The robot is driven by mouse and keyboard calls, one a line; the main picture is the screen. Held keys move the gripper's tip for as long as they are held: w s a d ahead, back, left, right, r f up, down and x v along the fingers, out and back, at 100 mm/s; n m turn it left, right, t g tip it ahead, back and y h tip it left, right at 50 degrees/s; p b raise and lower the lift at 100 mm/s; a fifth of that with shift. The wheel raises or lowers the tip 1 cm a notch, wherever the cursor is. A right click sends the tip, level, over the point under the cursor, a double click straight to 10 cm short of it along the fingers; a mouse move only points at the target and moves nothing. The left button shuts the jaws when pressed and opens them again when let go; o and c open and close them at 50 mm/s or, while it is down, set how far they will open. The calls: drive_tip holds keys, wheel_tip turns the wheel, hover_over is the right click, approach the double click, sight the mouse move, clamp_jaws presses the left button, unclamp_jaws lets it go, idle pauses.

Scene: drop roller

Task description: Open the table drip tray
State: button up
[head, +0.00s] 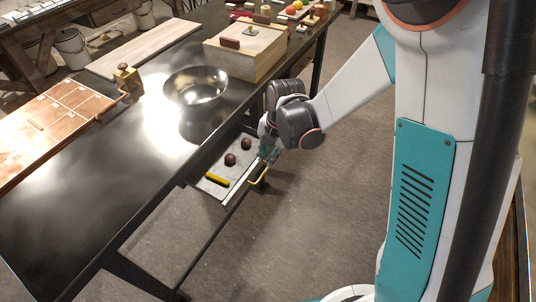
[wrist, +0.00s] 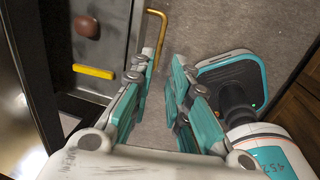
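The drip tray (head: 214,192) is a shallow grey drawer under the long black table. It stands partly pulled out past the table's edge. A yellow bar (head: 217,179) and two dark brown round things (head: 230,159) lie in it. Its brass handle (head: 259,176) is on the outer front; it also shows in the wrist view (wrist: 160,40). My gripper (head: 266,158) is at the handle in the head view. In the wrist view my gripper (wrist: 160,88) has its fingers apart with bare floor between them. The left finger overlaps the handle's lower end; I cannot tell if they touch.
The black table (head: 95,215) carries a metal bowl (head: 196,88), a wooden box (head: 245,50), a copper-coloured board (head: 50,118) and a plank (head: 145,48). My base shows in the wrist view. The grey floor (head: 330,215) beside the tray is clear.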

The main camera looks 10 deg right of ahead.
wheel_tip(320, 180, up, 6)
drive_tip(key=p, duration=0.3)
drive_tip(key=shift+s+d+p, duration=0.35)
drive_tip(key=shift+d, duration=0.1)
idle(0.6)
wheel_tip(320, 180, up, 12)
drive_tip(key=s+d, duration=0.1)
drive_tip(key=shift+s+d, duration=0.3)
drive_tip(key=shift+d, duration=0.05)
drive_tip(key=shift+f, duration=0.1)
